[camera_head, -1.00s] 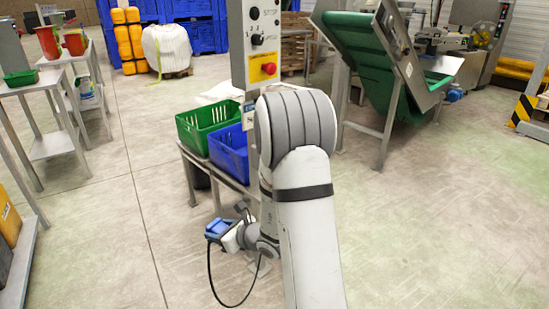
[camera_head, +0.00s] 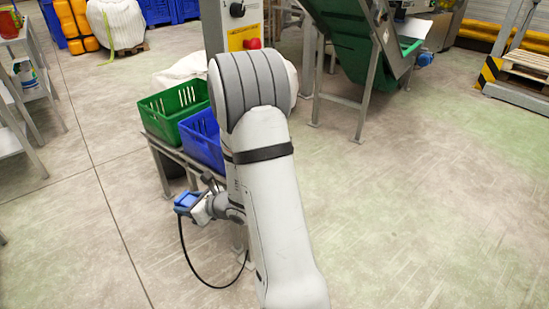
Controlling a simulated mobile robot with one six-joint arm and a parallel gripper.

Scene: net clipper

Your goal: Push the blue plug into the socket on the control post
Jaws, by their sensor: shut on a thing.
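The blue plug (camera_head: 186,202) is at the lower left of my arm, with a black cable looping down from it and back under my wrist. My gripper (camera_head: 199,208) is shut on the blue plug; its fingers are small and partly hidden. My arm hides the lower part of the post, and I cannot make out the socket.
A green crate (camera_head: 166,106) and a blue crate (camera_head: 207,150) sit on a low metal stand just behind my gripper. A green conveyor (camera_head: 345,45) stands at the back. A shelf rack (camera_head: 22,100) is at the left.

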